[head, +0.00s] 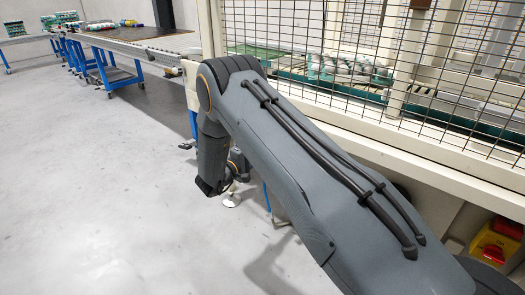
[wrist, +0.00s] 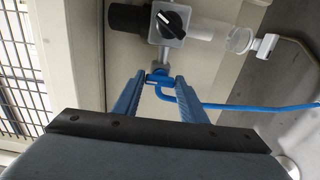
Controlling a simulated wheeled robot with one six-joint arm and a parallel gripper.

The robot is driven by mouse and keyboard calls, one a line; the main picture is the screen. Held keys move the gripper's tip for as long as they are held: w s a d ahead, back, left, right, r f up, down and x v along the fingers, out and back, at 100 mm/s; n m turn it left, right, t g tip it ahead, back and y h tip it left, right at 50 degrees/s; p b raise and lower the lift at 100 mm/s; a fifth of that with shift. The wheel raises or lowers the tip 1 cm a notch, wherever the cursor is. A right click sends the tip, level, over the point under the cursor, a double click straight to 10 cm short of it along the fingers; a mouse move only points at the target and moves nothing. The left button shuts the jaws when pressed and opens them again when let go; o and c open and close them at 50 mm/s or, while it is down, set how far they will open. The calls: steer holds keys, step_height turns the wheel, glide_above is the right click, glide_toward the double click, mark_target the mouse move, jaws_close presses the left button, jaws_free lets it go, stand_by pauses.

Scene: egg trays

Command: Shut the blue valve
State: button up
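In the wrist view, a small blue valve part (wrist: 158,75) sits below a grey block at the lower end of a short metal fitting. A blue hose (wrist: 240,107) curves from beside it and runs off to the right. My gripper (wrist: 161,77) has two blue ribbed fingers spread apart, one on each side of the blue part. The fingertips are level with it in the picture; I cannot tell whether they touch it. In the head view, my arm hides the valve, and I cannot make out the gripper's fingers.
Above the valve in the wrist view is a grey block with a black knob (wrist: 170,19), joined to a clear-cupped pipe (wrist: 238,40). A mesh guard (head: 440,60) runs along the right in the head view, with a red switch (head: 493,253) below. Open floor (head: 90,190) lies left.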

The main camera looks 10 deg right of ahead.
steer(key=o, duration=0.3)
steer(key=shift+a, duration=0.1)
steer(key=v, duration=0.7)
steer(key=shift+s+a+p, duration=0.25)
steer(key=shift+p, duration=0.2)
